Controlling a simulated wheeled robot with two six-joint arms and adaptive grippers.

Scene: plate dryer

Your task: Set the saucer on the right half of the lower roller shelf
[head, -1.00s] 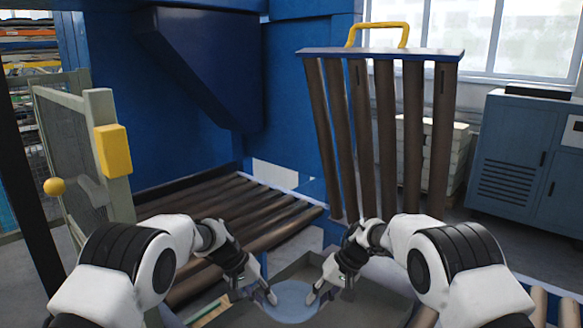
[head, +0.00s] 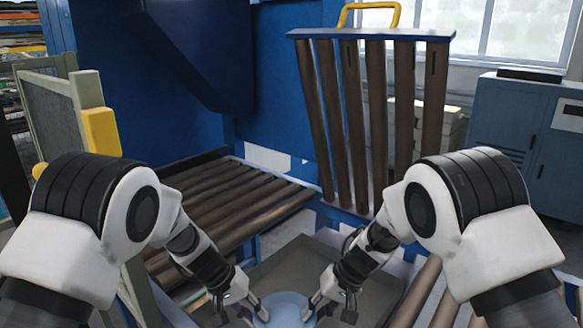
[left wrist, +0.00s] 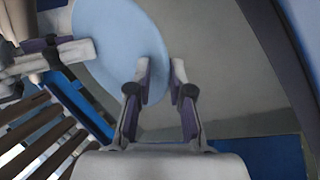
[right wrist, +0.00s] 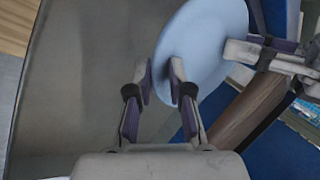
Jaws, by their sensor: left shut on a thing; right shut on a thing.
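The light blue saucer (head: 284,303) is at the bottom middle of the head view, over a grey tray. My left gripper (head: 262,312) is shut on its left edge, and my right gripper (head: 313,304) is shut on its right edge. The saucer also shows between the fingers in the left wrist view (left wrist: 115,40) and the right wrist view (right wrist: 210,45). A roller shelf (head: 235,200) of brown rollers lies at left centre, beyond my left arm. The saucer is apart from it.
The grey tray (head: 300,262) lies beneath the saucer. A rack of brown rollers (head: 376,120) with a yellow handle (head: 370,10) stands upright behind. More rollers lie at lower right, partly behind my right arm. A mesh guard (head: 50,115) stands at left.

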